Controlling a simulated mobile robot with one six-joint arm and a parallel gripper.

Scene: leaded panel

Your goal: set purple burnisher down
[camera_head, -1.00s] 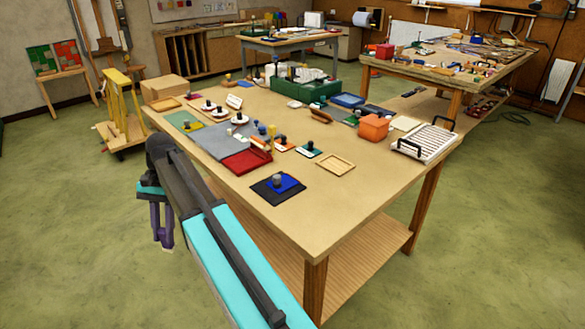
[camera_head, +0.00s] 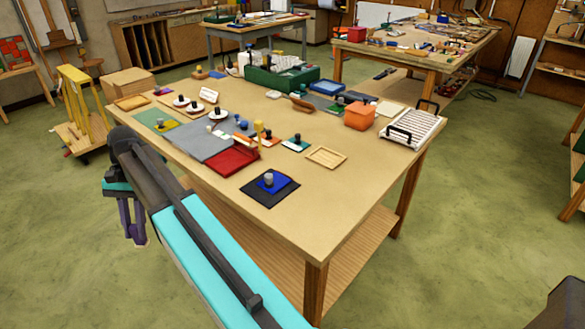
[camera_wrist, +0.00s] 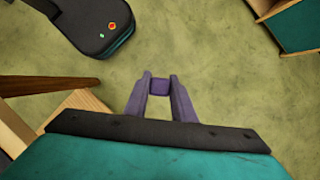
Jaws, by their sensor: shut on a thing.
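My gripper (camera_head: 133,230) hangs low at the left of the head view, off the near left edge of the workbench (camera_head: 330,205). In the wrist view my gripper (camera_wrist: 160,98) has its two purple-grey fingers closed on a small purple block-like thing, the purple burnisher (camera_wrist: 160,86). Only its end shows between the fingertips; the rest is hidden. Below it in the wrist view is green floor, not the tabletop.
The bench holds a red tray (camera_head: 231,160), a dark mat (camera_head: 270,189) with a blue square and grey knob, a shallow wooden tray (camera_head: 326,157), an orange box (camera_head: 359,116) and a white rack (camera_head: 412,129). Bare tabletop shows at the front right. A yellow trolley (camera_head: 82,108) stands left.

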